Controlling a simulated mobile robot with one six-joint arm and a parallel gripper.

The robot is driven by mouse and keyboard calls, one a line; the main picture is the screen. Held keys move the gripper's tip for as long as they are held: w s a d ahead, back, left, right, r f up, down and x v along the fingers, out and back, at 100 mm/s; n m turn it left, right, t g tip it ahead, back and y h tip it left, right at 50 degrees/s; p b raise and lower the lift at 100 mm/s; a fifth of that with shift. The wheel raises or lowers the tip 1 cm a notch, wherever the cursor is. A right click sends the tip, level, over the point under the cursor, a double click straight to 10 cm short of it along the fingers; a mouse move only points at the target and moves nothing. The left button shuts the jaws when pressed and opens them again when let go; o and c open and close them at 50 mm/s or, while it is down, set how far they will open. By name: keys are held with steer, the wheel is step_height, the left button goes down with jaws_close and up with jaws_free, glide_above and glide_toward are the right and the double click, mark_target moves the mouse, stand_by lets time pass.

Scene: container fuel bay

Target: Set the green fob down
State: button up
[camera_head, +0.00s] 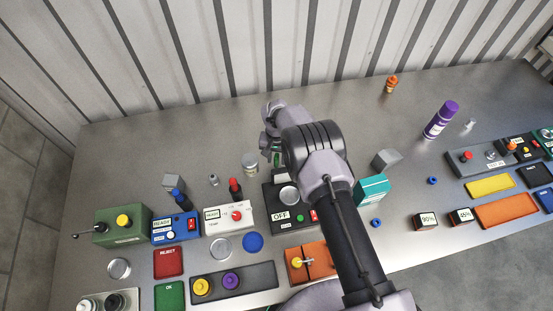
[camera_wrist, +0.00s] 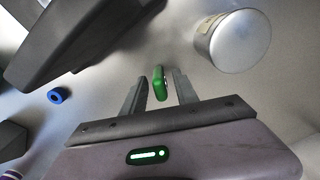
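The green fob (camera_wrist: 160,84) is upright in the picture between the two fingers of my gripper (camera_wrist: 159,88) in the wrist view. A narrow gap shows on each side of it, so the fingers look open around it and not pressed on it. In the head view a small bit of green fob (camera_head: 277,158) shows beside my gripper (camera_head: 271,150), behind the black OFF box; my arm hides much of this spot. I cannot tell for sure whether the fob touches the table.
A silver can (camera_wrist: 236,42) stands close by on the right in the wrist view, and the black OFF box (camera_wrist: 75,40) on the left. A blue ring (camera_wrist: 57,96) lies beyond.

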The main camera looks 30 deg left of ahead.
step_height(320, 180, up, 11)
step_height(320, 180, up, 9)
steer(key=m, duration=0.1)
glide_above(277, 156)
steer(key=w+d, duration=0.3)
steer(key=w+d+r+m+t+y, duration=0.1)
steer(key=d+r, duration=0.4)
steer(key=r, duration=0.3)
steer(key=s+d+r+m+t+y, duration=0.1)
steer(key=s+d+r, duration=0.1)
steer(key=d+r, duration=0.5)
steer(key=s+d+r+m, duration=0.1)
steer(key=s+d+r, duration=0.2)
steer(key=d+r, duration=0.45)
steer(key=s+d+r+m+t, duration=0.2)
steer(key=s+d+r, duration=0.4)
steer(key=s+d, duration=0.4)
steer(key=s+d+f+m+t, duration=0.1)
steer(key=s+d+m, duration=0.1)
steer(key=s, duration=0.8)
steer(key=shift+s+d+f+t, duration=0.3)
steer(key=shift+d+t, duration=0.1)
steer(key=shift+d, duration=0.3)
steer(key=shift+s, duration=0.1)
